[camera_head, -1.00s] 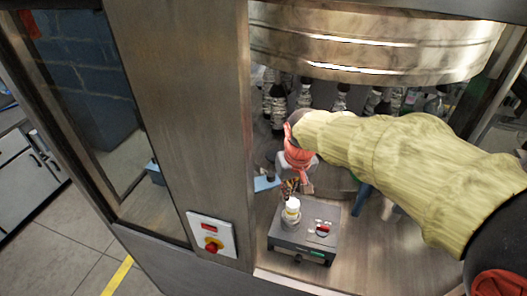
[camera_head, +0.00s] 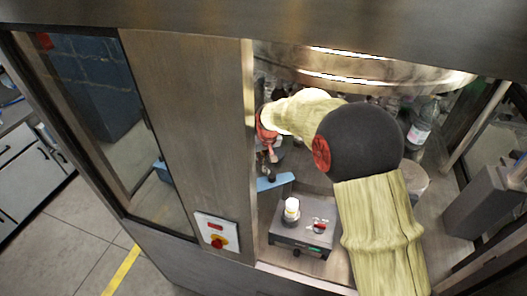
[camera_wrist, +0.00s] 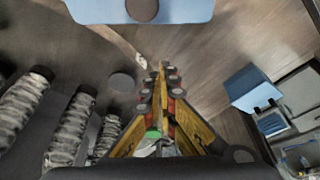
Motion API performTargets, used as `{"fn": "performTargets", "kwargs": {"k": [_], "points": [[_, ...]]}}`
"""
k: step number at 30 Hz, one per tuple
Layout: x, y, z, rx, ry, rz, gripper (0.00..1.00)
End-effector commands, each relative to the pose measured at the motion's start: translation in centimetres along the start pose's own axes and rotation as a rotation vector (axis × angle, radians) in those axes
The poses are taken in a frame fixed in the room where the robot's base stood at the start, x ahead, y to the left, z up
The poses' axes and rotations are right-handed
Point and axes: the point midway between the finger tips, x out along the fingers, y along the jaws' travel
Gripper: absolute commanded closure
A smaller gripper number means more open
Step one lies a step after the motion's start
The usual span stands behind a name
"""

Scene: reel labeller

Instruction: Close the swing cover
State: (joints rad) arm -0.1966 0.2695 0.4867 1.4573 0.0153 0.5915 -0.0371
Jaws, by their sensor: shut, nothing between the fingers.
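I cannot pick out the swing cover with certainty. A light blue flat piece (camera_head: 275,182) shows inside the machine, just below my gripper (camera_head: 272,157) and behind the grey box. A light blue panel (camera_wrist: 140,8) with rounded corners fills the top of the wrist view, beyond my fingertips; it may be the same piece. My gripper (camera_wrist: 160,72) is shut and empty, its yellow and dark fingers meeting in a point. A gap shows between the fingertips and the blue panel. In the head view my arm hides part of the machine's inside.
A grey box (camera_head: 300,233) bearing a white bottle (camera_head: 291,208) stands at the opening's front. A steel post (camera_head: 195,120) bounds the opening on the left, with a switch panel (camera_head: 217,232). A steel drum (camera_head: 400,70) hangs above. A clear bottle (camera_head: 422,125) stands at right.

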Motion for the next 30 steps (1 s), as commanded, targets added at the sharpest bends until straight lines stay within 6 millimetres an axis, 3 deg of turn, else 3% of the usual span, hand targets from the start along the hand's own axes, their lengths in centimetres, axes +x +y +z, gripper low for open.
{"fn": "performTargets", "kwargs": {"k": [6, 15, 30], "points": [[2.9, 0.0, 0.2, 0.000, -0.002, 0.000, 1.00], [1.5, 0.0, 3.2, 0.000, -0.001, 0.000, 1.00], [1.5, 0.0, 3.8, -0.001, 0.000, 0.000, 1.00]]}}
